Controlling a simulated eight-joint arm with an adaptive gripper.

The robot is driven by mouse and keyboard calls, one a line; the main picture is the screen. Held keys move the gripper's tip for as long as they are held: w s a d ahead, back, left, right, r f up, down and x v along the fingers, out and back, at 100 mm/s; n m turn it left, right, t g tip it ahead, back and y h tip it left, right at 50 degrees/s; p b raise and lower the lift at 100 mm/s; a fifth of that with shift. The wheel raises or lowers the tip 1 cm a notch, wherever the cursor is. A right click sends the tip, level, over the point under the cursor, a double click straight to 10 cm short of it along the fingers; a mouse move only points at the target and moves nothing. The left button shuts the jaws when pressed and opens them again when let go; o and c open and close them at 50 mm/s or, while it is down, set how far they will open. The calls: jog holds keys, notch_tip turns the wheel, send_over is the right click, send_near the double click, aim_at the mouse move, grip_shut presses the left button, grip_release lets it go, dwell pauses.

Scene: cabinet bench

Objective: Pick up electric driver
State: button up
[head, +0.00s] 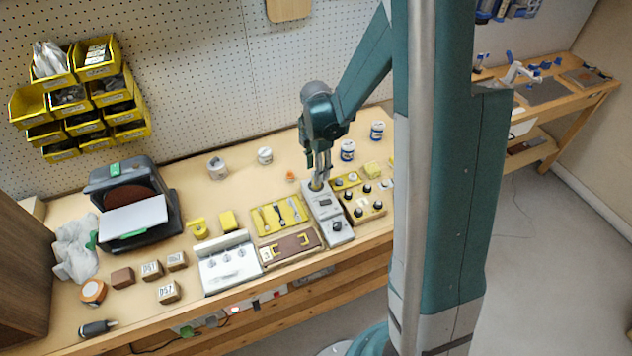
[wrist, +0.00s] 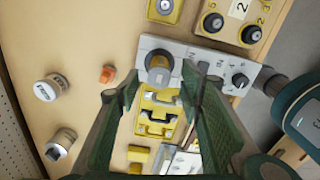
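I cannot pick out an electric driver with certainty. A small dark tool-like object with a grey, narrowing end (head: 97,328) lies at the front left of the bench in the head view; it may be the driver. It does not show in the wrist view. My gripper (head: 318,172) is far to the right of it, pointing down over a grey control box (head: 330,214). In the wrist view my gripper (wrist: 163,84) is open and empty, with its fingers spread. The box's round dark-topped knob (wrist: 159,62) shows between them. I cannot tell whether the fingers touch it.
A disc sander (head: 133,203) stands at the back left. Small labelled blocks (head: 167,292), a white switch panel (head: 229,262) and a yellow tool tray (head: 281,214) lie along the bench. Jars (head: 218,168) stand at the back. Yellow bins (head: 98,90) hang on the pegboard.

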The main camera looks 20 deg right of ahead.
jog(key=shift+f, duration=0.1)
jog(key=shift+f, duration=2.5)
jog(key=shift+c, duration=0.2)
jog(key=c, duration=1)
